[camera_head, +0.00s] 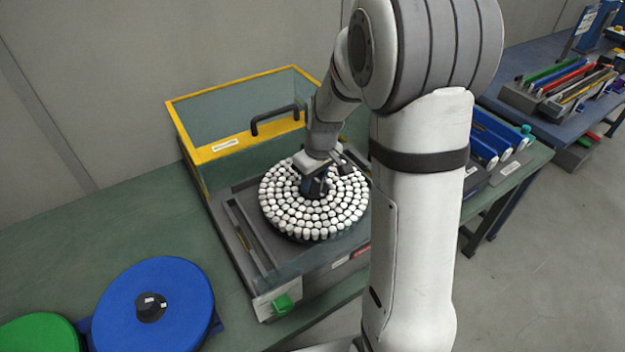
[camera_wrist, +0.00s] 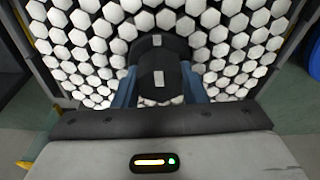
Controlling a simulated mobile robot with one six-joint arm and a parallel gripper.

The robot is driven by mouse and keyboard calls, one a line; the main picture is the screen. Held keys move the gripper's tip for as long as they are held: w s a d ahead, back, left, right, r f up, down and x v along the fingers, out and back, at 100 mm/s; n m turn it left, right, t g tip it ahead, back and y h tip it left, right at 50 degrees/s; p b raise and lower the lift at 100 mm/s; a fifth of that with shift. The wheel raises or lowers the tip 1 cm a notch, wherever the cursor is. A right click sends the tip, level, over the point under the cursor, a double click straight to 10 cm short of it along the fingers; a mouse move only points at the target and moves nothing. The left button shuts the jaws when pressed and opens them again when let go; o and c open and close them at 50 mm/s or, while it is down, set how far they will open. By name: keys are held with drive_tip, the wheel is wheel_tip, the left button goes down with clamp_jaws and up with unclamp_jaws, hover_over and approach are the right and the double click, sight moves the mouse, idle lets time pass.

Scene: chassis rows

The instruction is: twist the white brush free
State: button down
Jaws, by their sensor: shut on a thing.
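The white brush (camera_head: 295,215) is a round disc covered in white tufts, lying in the grey machine bed (camera_head: 245,235). Its tufts (camera_wrist: 85,55) fill much of the wrist view around a black hub (camera_wrist: 155,68). My gripper (camera_head: 315,186) points down at the middle of the brush. In the wrist view, my gripper's two blue-grey fingers (camera_wrist: 158,92) are on either side of the hub and shut on it.
A yellow-framed clear cover (camera_head: 225,146) with a black handle (camera_head: 277,120) stands raised behind the brush. A blue disc (camera_head: 180,285) and a green disc (camera_head: 38,335) lie at front left. A green knob (camera_head: 283,304) is on the machine's front. The bench between is clear.

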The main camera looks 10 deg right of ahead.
drive_tip(key=shift+f+n+b, duration=0.15)
drive_tip(key=shift+n+b, duration=0.65)
drive_tip(key=shift+n, duration=0.6)
idle(0.9)
drive_tip(key=shift+s+f+n+g+y+b, duration=0.2)
drive_tip(key=shift+n+b, duration=0.45)
drive_tip(key=shift+n, duration=0.55)
drive_tip(key=shift+s+n+g+y+b, duration=0.1)
drive_tip(key=shift+n+g+b, duration=0.2)
drive_tip(key=shift+n+b, duration=0.65)
idle(2.0)
drive_tip(key=shift+n+p, duration=0.25)
drive_tip(key=shift+p, duration=0.1)
